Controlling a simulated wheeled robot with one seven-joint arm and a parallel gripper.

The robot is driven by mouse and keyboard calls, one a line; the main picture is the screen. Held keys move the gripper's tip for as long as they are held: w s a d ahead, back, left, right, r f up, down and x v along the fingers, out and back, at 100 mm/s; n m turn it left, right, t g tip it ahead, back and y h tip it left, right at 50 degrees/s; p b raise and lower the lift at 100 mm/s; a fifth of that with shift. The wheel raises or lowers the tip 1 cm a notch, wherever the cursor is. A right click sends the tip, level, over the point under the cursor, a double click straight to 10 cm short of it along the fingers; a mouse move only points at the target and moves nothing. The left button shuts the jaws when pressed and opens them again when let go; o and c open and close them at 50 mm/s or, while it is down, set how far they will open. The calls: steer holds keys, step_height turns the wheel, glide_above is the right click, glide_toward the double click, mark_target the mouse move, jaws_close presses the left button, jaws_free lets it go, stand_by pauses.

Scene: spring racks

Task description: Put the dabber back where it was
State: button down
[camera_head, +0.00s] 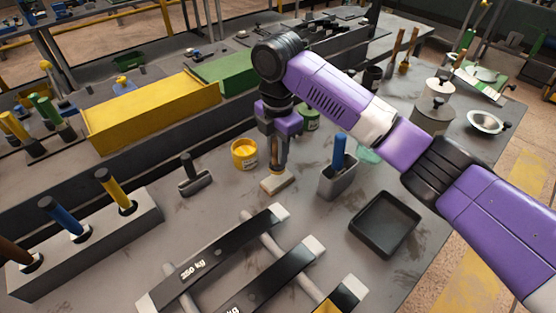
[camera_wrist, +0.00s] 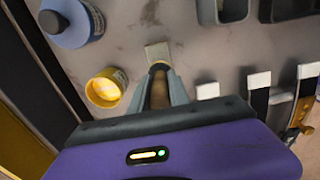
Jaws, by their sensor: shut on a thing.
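My gripper (camera_head: 279,160) is shut on a wooden-handled tool with a pale, flat block head, which I take to be the dabber (camera_head: 277,182). It points down, head lowest, over the grey bench. In the wrist view the brown handle (camera_wrist: 160,92) sits between my gripper's fingers (camera_wrist: 161,90), and the pale head (camera_wrist: 157,53) shows beyond them. I cannot tell whether the head touches the bench. A yellow tin (camera_head: 245,153) stands close to its left; it also shows in the wrist view (camera_wrist: 105,87).
A grey holder (camera_head: 338,186) with a blue-handled tool stands right of my gripper. A black tray (camera_head: 385,224) lies farther right. A dark-handled block tool (camera_head: 194,180) is at left. Black strips marked 250 kg (camera_head: 200,264) lie in front. A yellow bin (camera_head: 150,112) stands behind.

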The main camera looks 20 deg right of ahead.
steer(key=shift+f, duration=1.8)
steer(key=shift+f, duration=0.1)
steer(key=c, duration=1.2)
jaws_free()
steer(key=shift+c, duration=0.2)
step_height(320, 180, up, 12)
steer(key=shift+r, duration=0.15)
